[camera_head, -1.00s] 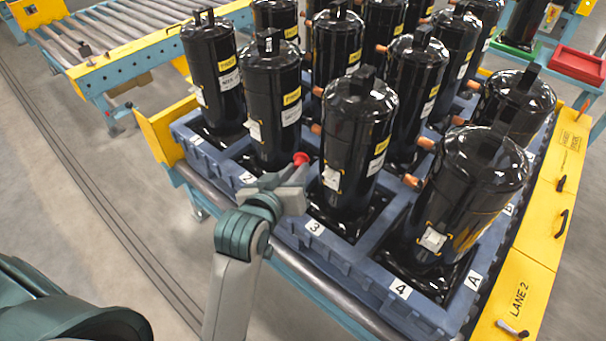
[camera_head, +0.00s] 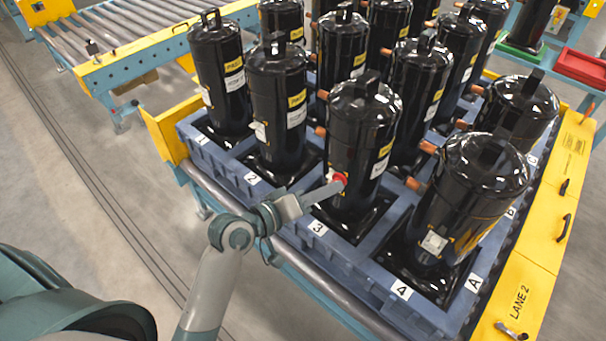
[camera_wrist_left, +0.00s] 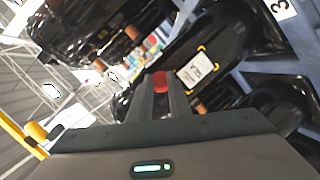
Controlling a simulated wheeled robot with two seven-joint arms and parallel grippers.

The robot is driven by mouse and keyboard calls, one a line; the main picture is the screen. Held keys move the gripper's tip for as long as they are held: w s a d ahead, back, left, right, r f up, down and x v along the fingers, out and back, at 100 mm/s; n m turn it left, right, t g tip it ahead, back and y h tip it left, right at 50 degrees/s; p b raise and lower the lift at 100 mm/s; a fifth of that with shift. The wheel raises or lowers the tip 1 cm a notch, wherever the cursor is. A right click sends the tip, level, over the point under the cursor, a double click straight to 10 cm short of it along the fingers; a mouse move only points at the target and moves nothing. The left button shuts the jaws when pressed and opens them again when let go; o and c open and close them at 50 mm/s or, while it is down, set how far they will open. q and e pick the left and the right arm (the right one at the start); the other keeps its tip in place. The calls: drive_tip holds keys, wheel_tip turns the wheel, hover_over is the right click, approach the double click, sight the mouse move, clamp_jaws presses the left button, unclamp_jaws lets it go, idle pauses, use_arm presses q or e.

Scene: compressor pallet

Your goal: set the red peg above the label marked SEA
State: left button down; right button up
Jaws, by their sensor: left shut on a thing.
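The red peg (camera_head: 340,179) is held at the tips of my left gripper (camera_head: 335,184), in front of the black compressor (camera_head: 362,125) by the pallet mark 3. In the left wrist view the peg (camera_wrist_left: 160,82) sits between the two shut fingers (camera_wrist_left: 158,100). Just right of it there is a white label (camera_wrist_left: 195,72) with yellow corner marks on a black compressor. The label's print is too small to read, so I cannot tell whether it says SEA. In the head view the gripper and peg hide most of that compressor's label. I cannot tell whether the peg touches the compressor. My right gripper is out of view.
The blue pallet (camera_head: 318,228) carries several black compressors close together, with copper stubs sticking out. Another white label (camera_head: 435,241) is on the front right compressor. A yellow rail (camera_head: 545,250) runs along the right. Floor lies open left of the pallet.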

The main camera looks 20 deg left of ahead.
use_arm(q)
drive_tip(key=s+a+r+n+t+h+p, duration=0.1)
drive_tip(key=a+r+n+h+p, duration=0.1)
drive_tip(key=n, duration=0.6)
drive_tip(key=a+r+h, duration=0.1)
drive_tip(key=a+h, duration=0.1)
drive_tip(key=a, duration=0.1)
drive_tip(key=shift+s+r+h, duration=0.2)
drive_tip(key=shift+r+h, duration=0.2)
drive_tip(key=shift+a, duration=0.1)
drive_tip(key=shift+s+f, duration=0.1)
drive_tip(key=w, duration=0.1)
drive_tip(key=w+d, duration=0.1)
drive_tip(key=w, duration=0.3)
drive_tip(key=shift+w+d+b, duration=0.2)
drive_tip(key=shift+d+b, duration=0.1)
drive_tip(key=shift+d, duration=0.1)
idle(0.3)
